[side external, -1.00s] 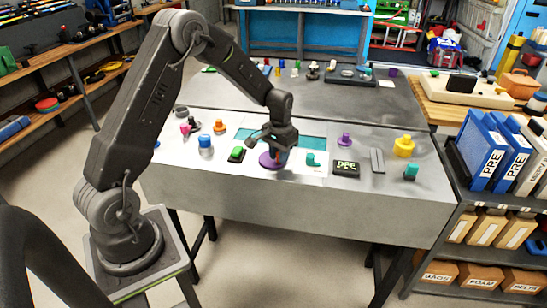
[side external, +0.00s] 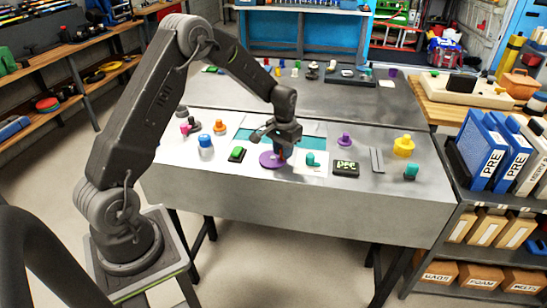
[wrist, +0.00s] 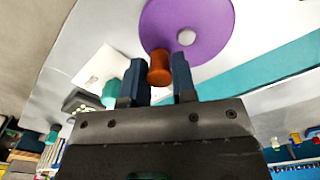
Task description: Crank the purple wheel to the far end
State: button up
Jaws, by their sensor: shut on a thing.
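The purple wheel (side external: 270,161) lies flat on the front part of the grey panel, and it fills the top of the wrist view (wrist: 205,25). It has a pale hub at its middle and an orange-brown crank knob (wrist: 159,68) near its rim. My gripper (wrist: 158,80) is shut on this knob, one dark finger on each side. In the side view my gripper (side external: 281,150) points down over the right part of the wheel and hides the knob in part.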

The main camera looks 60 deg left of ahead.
jog(key=o, duration=0.6)
jog(key=shift+w+r, duration=0.1)
jog(key=shift+r, duration=3.45)
jog(key=s+d+r+t, duration=0.1)
jog(key=s+d+r, duration=0.3)
jog(key=d+r, duration=0.3)
jog(key=s+d+r+m+t, duration=0.1)
jog(key=s+d+r, duration=0.1)
jog(key=s, duration=0.5)
jog(key=s+d+r+m+t, duration=0.1)
jog(key=s+d+r+t, duration=0.1)
jog(key=s, duration=0.6)
jog(key=s+d+r+m+t, duration=0.1)
jog(key=s+d+r, duration=0.3)
jog(key=s+d, duration=0.2)
jog(key=shift+s+r+t, duration=0.2)
jog(key=shift+s+t, duration=0.1)
jog(key=shift+s, duration=0.4)
